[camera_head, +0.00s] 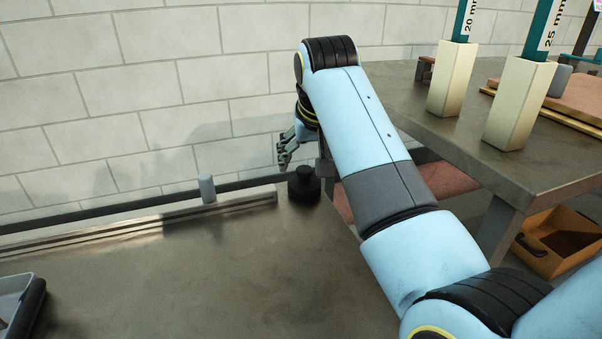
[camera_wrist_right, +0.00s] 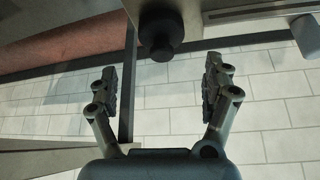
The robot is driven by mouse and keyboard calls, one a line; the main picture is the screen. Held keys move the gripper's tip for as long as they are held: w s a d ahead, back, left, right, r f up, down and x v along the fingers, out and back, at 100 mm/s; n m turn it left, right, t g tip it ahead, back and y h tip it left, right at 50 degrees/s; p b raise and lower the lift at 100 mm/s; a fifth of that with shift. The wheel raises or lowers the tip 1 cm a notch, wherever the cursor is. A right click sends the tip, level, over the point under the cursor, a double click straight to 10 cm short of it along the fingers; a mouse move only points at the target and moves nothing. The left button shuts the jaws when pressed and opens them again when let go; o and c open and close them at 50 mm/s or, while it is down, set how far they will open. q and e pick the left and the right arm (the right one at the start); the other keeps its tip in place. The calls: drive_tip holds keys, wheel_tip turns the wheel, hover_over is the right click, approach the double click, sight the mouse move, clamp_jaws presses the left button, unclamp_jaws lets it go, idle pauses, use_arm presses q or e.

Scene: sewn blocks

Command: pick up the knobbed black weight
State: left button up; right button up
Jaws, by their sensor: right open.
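The knobbed black weight (camera_head: 304,185) stands upright on the grey metal table, near its far edge, in the head view. In the right wrist view the weight (camera_wrist_right: 160,34) shows at the top middle, beyond the fingertips and between their lines. My right gripper (camera_head: 285,150) is open and empty, above and slightly left of the weight in the head view. Its two fingers (camera_wrist_right: 163,88) are spread wide in the wrist view, apart from the weight. My left gripper is not in view.
A metal rail (camera_head: 140,228) runs along the table's back edge, with a small grey cylinder (camera_head: 207,188) at it. A higher table (camera_head: 420,105) at right holds cream blocks (camera_head: 453,80). A wooden drawer (camera_head: 560,243) sits below. A tray (camera_head: 22,300) is at lower left. The middle is clear.

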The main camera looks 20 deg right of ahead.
sight(305, 172)
drive_tip(key=b+x, duration=0.1)
drive_tip(key=x, duration=0.3)
drive_tip(key=shift+w+b, duration=0.15)
drive_tip(key=shift+b, duration=0.25)
drive_tip(key=shift+w+f, duration=0.45)
drive_tip(key=shift+f, duration=0.15)
drive_tip(key=shift+w+f+b, duration=0.15)
drive_tip(key=shift+f+b, duration=0.25)
drive_tip(key=shift+b, duration=0.1)
drive_tip(key=b+x, duration=0.2)
drive_tip(key=x, duration=0.2)
drive_tip(key=shift+f, duration=0.2)
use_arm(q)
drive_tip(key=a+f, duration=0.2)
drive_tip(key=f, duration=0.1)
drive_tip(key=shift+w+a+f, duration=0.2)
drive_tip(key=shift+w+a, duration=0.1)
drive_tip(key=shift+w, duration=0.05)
use_arm(e)
drive_tip(key=shift+r, duration=0.15)
drive_tip(key=shift+c, duration=0.3)
drive_tip(key=c, duration=1.3)
drive_tip(key=shift+r, duration=0.1)
drive_tip(key=shift+c, duration=0.9)
